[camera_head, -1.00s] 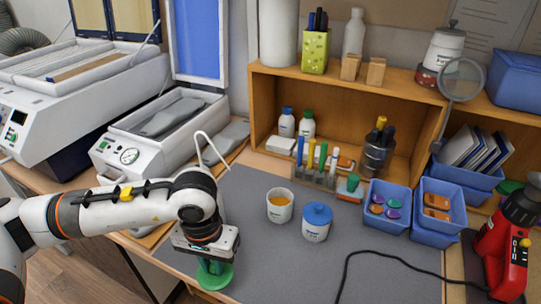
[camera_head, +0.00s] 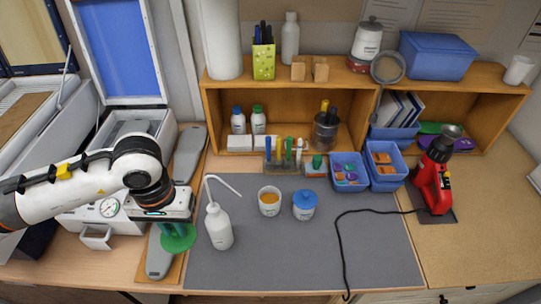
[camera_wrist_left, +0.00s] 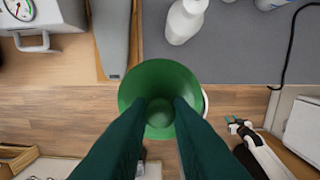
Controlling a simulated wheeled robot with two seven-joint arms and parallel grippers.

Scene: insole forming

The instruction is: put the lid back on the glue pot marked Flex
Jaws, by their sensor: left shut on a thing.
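My left gripper (camera_head: 178,226) is shut on a green round lid (camera_head: 178,239), held level above the bench, left of the grey mat. In the left wrist view the lid (camera_wrist_left: 160,72) sits between the dark green fingers. An open white pot (camera_head: 269,208) with orange-brown contents stands on the mat, to the right of the lid and apart from it. A pot with a blue lid (camera_head: 304,206) stands just right of it. The pot labels are too small to read. A white arm end at the lower right of the left wrist view may be my right gripper (camera_wrist_left: 234,124); its jaws are unclear.
A white spout bottle (camera_head: 219,228) stands between the lid and the open pot. A grey insole form (camera_head: 160,258) lies below the lid. A tool rack (camera_head: 284,167) and blue bins (camera_head: 349,184) line the mat's back. A black cable crosses the right; the mat's front is clear.

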